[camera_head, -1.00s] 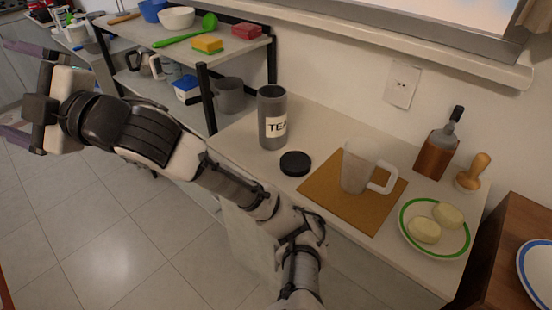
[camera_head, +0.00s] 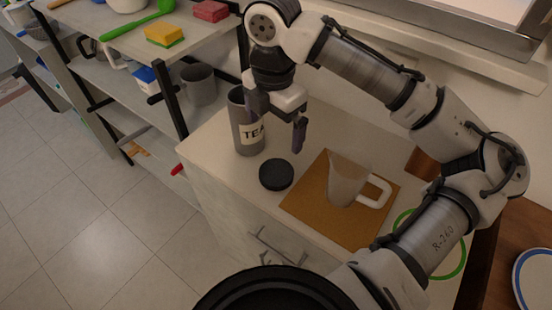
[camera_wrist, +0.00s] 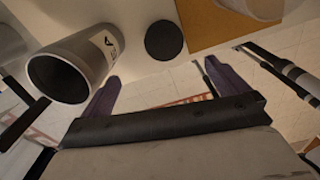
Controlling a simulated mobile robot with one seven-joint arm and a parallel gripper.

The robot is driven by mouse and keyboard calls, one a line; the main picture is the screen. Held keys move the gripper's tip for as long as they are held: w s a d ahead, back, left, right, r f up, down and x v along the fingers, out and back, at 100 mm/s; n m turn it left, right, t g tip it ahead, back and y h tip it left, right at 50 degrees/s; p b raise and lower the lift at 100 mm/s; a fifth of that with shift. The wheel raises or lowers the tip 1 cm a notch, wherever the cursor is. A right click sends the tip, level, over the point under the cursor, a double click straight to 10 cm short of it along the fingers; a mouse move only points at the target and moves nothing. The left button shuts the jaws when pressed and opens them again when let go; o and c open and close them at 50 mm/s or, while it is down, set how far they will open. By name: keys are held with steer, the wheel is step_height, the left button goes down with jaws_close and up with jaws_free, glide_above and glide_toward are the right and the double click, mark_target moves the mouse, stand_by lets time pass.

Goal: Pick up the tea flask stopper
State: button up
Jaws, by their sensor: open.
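The tea flask stopper (camera_head: 276,175) is a round black disc lying on the counter, in front of the grey tea flask (camera_head: 243,135). The stopper also shows at the top middle of the wrist view (camera_wrist: 164,40). The flask stands upright with its mouth open and shows at the left of the wrist view (camera_wrist: 75,62). My gripper (camera_head: 275,132) is open and empty, above the counter near the flask and higher than the stopper. In the wrist view its two purple fingers (camera_wrist: 160,83) are spread apart, with the stopper beyond their tips and between them.
A clear jug (camera_head: 346,180) stands on a brown board (camera_head: 310,205) right of the stopper. A green-rimmed plate (camera_head: 455,262) is partly hidden by my arm. A shelf (camera_head: 110,68) with cups and sponges stands at the left.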

glide_above(275, 173)
steer(key=f, duration=0.8)
steer(key=shift+w+a+p, duration=0.1)
steer(key=shift+w+p, duration=0.2)
steer(key=shift+p, duration=0.1)
steer(key=shift+s+f+p, duration=0.15)
steer(key=shift+f+p, duration=0.25)
steer(key=shift+f, duration=1)
steer(key=shift+s+f+p, duration=0.15)
steer(key=shift+f+p, duration=0.2)
steer(key=shift+f, duration=1)
steer(key=c, duration=1.1)
steer(key=shift+o, duration=0.2)
steer(key=shift+r, duration=0.15)
